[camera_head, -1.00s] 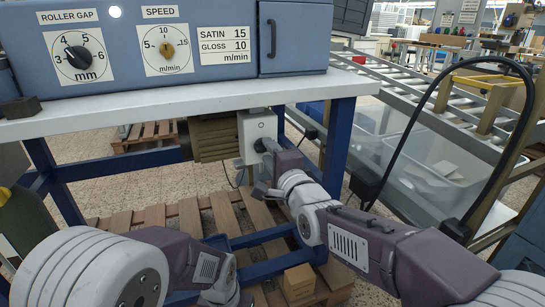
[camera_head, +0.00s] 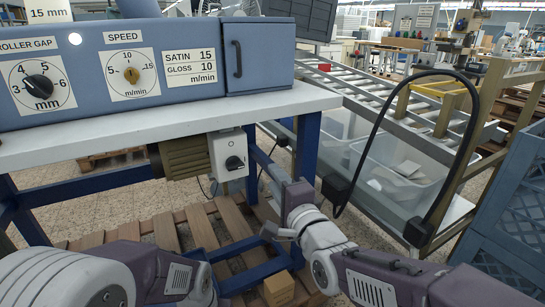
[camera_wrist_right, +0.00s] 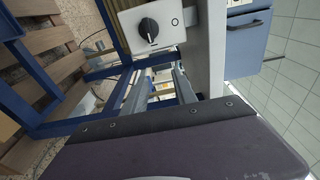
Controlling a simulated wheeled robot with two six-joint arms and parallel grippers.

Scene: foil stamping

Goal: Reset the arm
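My right arm reaches in from the lower right in the head view, with its gripper (camera_head: 277,170) to the right of a white switch box (camera_head: 229,155) under the machine table. The gripper is apart from the box's black rotary knob (camera_head: 235,163). In the right wrist view, two grey fingers (camera_wrist_right: 164,88) stand apart with nothing seen between them. The switch box also shows there (camera_wrist_right: 125,18), with its knob (camera_wrist_right: 148,30) beyond the fingertips and a round mark beside it. My left arm shows at the lower left of the head view, but its fingers are not visible.
The blue machine (camera_head: 190,62) stands on a white-topped table (camera_head: 170,128) with blue legs. A motor (camera_head: 184,157) hangs beside the switch box. A wooden pallet (camera_head: 200,228) lies below. A roller conveyor (camera_head: 400,105), a black cable (camera_head: 385,110) and blue crates (camera_head: 505,215) are at right.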

